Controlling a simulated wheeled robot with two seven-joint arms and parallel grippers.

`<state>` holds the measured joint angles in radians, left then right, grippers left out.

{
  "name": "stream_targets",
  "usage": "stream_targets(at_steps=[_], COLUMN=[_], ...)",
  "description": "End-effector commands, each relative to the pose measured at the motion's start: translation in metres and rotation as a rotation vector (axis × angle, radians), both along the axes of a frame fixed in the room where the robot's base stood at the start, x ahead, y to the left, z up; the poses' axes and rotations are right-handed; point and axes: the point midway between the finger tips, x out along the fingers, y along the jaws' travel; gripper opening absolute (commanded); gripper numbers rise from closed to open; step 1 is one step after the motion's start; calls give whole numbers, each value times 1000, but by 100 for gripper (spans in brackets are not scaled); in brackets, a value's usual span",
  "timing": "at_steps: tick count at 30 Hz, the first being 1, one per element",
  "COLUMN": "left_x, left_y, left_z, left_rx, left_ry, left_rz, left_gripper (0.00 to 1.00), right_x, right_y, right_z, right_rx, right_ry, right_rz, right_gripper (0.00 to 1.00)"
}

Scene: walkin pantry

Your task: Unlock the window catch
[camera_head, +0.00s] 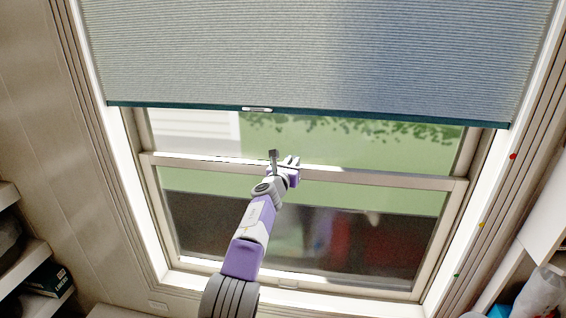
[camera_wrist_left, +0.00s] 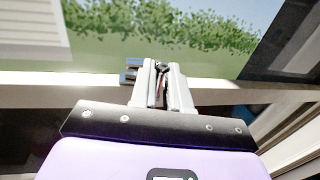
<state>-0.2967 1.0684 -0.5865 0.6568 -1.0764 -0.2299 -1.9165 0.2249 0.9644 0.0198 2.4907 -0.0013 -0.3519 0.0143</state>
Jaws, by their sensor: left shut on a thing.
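The window (camera_head: 400,178) fills the middle of the head view, with a pale meeting rail across it. In the left wrist view, the catch (camera_wrist_left: 131,68) shows as a small metal piece on the rail, just left of the fingertips. My left gripper (camera_wrist_left: 161,75) is shut on part of the catch, a dark thin piece between its fingers. The catch's exact position is hard to tell. My right gripper is not in view.
A grey-blue blind (camera_head: 310,50) with a small pull handle (camera_head: 257,109) hangs over the upper window. Shelves (camera_head: 25,260) stand at the lower left and more storage with a clear bag (camera_head: 540,295) at the lower right. The space before the glass is otherwise free.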

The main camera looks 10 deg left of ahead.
Motion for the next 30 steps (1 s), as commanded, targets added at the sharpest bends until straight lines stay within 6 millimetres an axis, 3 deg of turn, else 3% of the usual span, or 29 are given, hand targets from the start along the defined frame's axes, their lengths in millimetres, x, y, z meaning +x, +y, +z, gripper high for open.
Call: stream_targets(at_steps=[26, 27, 30], left_x=[5, 5, 5], left_y=[-13, -13, -13], left_z=[1, 1, 1], left_rx=[0, 0, 0], left_ry=[-1, -1, -1], left_rz=[-3, -3, -3], left_gripper=[6, 19, 34], right_x=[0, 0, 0], right_y=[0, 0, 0], right_z=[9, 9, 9], right_rx=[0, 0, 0], right_ry=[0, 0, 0], right_rz=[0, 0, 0], right_gripper=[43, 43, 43])
